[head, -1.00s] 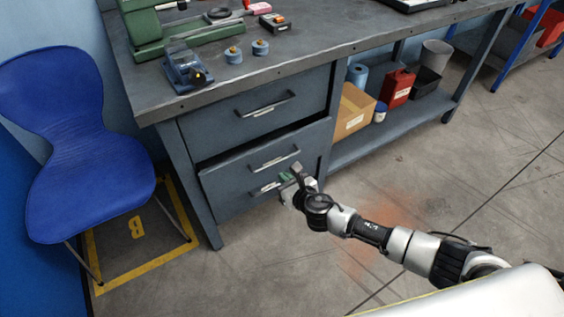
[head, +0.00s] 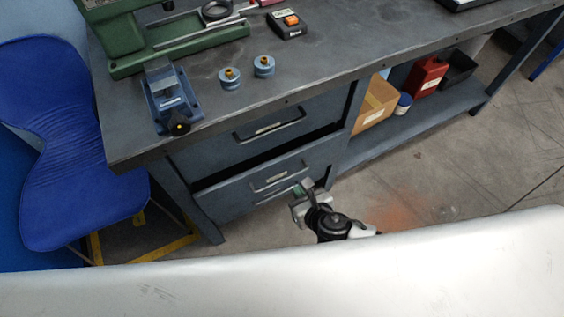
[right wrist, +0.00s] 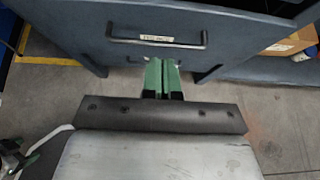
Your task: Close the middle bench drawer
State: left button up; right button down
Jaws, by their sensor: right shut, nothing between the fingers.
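The middle bench drawer (head: 240,189) is partly out, with a dark gap above its front. Its bar handle (head: 277,180) has a small label. My right gripper (head: 298,192) is in front of the lower right part of the drawers. In the right wrist view its green fingers (right wrist: 162,73) are shut together with nothing between them, below a labelled handle (right wrist: 157,41). I cannot tell whether the tips touch the drawer front. A black and green piece (right wrist: 18,158) at the lower left of that view looks like my left gripper, partly cut off.
The top drawer (head: 215,147) is above. A blue chair (head: 65,150) stands left of the bench. A cardboard box (head: 376,103) and red container (head: 428,76) stand on the lower shelf. A blue vise (head: 170,98) is on the benchtop (head: 330,60). Floor at right is clear.

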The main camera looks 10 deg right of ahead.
aim_at(276, 160)
jog(key=x, duration=0.3)
jog(key=b+x, duration=0.1)
jog(key=x, duration=0.2)
jog(key=r+x, duration=0.1)
jog(key=x, duration=0.3)
jog(key=shift+w+r+b, duration=0.1)
jog(key=shift+w+b, duration=0.25)
pick_arm(q)
jog(key=shift+w+d+r, duration=0.1)
jog(key=shift+w+d, duration=0.05)
jog(key=shift+w, duration=0.7)
jog(key=shift+w+d, duration=0.2)
jog(key=shift+w, duration=0.6)
jog(key=shift+w+d+r, duration=0.1)
jog(key=shift+w+d, duration=0.05)
jog(key=shift+w, duration=0.7)
pick_arm(e)
jog(key=shift+w+a, duration=0.25)
jog(key=shift+w, duration=0.35)
